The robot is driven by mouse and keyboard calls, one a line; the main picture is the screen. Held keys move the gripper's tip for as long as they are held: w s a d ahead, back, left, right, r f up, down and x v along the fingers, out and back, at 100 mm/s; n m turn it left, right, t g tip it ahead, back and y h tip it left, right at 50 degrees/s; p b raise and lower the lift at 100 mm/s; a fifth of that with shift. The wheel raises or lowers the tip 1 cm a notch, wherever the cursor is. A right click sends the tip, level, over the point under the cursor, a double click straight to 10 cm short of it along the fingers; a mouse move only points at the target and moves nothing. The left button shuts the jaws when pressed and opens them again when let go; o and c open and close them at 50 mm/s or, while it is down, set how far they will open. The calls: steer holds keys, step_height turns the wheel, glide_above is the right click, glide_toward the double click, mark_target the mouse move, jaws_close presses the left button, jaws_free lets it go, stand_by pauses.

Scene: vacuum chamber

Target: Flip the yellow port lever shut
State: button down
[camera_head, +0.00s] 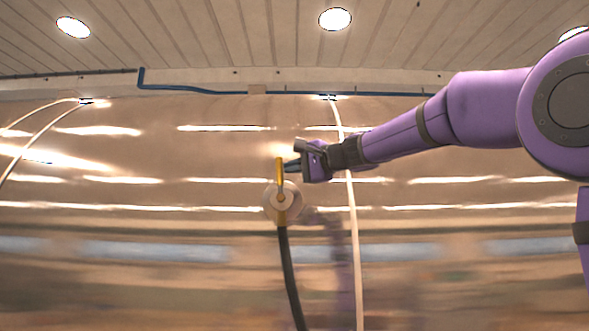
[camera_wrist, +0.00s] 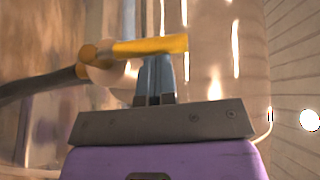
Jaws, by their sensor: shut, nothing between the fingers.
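The yellow port lever (camera_head: 280,172) stands upright from the round pale port (camera_head: 270,203) on the shiny chamber wall. In the wrist view the lever (camera_wrist: 150,46) runs across the picture, just past my fingertips, with the port (camera_wrist: 108,76) behind it. My gripper (camera_head: 291,165) is shut and empty, at the right side of the lever's upper part. Its fingers (camera_wrist: 155,72) reach to the lever in the wrist view; I cannot tell whether they touch it.
A dark hose (camera_head: 289,275) hangs down from the port. A white cable (camera_head: 351,230) runs down the wall right of the port, behind my arm. A blue pipe (camera_head: 230,92) runs along the top of the wall. The wall left of the lever is clear.

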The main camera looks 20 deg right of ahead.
mark_target(281, 187)
steer(key=shift+a, duration=0.15)
steer(key=a, duration=0.1)
steer(key=n+g+h, duration=0.1)
steer(key=w+a+n+g+h, duration=0.1)
steer(key=shift+a+r, duration=0.3)
steer(key=w+a+f+n+g+h, duration=0.2)
steer(key=a+f+n+g+h, duration=0.2)
steer(key=a+h, duration=0.3)
steer(key=g+h, duration=0.1)
steer(key=h, duration=0.1)
steer(key=shift+f+h, duration=0.35)
steer(key=shift+h, duration=0.05)
steer(key=shift+w+f, duration=0.1)
steer(key=shift+f, duration=0.1)
stand_by(0.4)
